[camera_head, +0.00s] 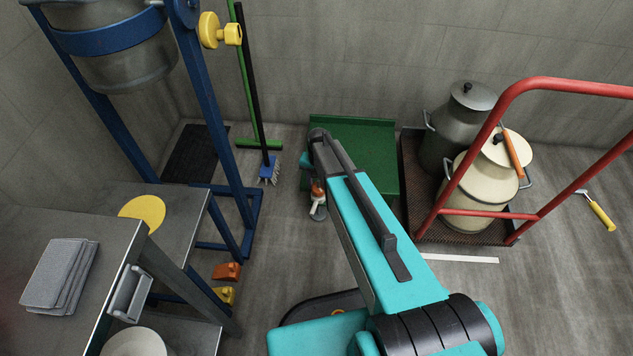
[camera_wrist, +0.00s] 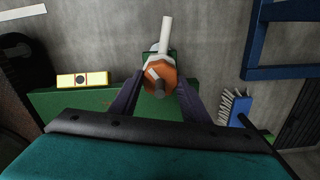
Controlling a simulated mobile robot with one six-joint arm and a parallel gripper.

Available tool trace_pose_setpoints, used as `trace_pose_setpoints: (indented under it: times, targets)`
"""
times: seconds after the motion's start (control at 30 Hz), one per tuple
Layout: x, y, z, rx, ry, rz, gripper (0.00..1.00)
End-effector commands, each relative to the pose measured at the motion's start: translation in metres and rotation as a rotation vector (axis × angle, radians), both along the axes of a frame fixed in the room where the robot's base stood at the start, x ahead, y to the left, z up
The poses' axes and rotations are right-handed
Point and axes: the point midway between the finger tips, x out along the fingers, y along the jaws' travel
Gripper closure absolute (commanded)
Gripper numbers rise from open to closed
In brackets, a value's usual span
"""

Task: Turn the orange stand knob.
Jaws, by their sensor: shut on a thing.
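The orange knob (camera_wrist: 162,75) is in the middle of the wrist view, between the two dark fingers of my gripper (camera_wrist: 158,92). My gripper is shut on it. A pale bar (camera_wrist: 166,35) sticks out beyond the knob, and a grey round stub shows at its centre. In the head view a small part of the orange knob (camera_head: 318,190) shows beside the end of my arm, with a pale piece below it. My fingers are mostly hidden there by the arm.
A green platform (camera_head: 372,150) lies just behind my arm. A red-railed cart (camera_head: 470,212) with two cans stands right. A blue frame (camera_head: 215,130) with a yellow knob (camera_head: 220,31) and a steel table (camera_head: 60,230) stand left. A blue brush (camera_head: 268,170) stands near the platform.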

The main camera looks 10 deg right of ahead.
Motion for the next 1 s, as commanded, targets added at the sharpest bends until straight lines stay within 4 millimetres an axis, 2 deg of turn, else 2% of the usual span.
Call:
trace_pose_setpoints:
  times: [0.57,0.6,0.7,1.0]
  targets:
    - [0.0014,0.0044,-0.002,0.008,-0.004,-0.046,0.8]
    - [0.0014,0.0044,-0.002,0.008,-0.004,-0.046,0.53]
    - [0.0012,0.0036,-0.0017,0.007,-0.003,-0.045,0.39]
    - [0.0006,0.0018,-0.0002,0.004,-0.002,-0.046,0.39]
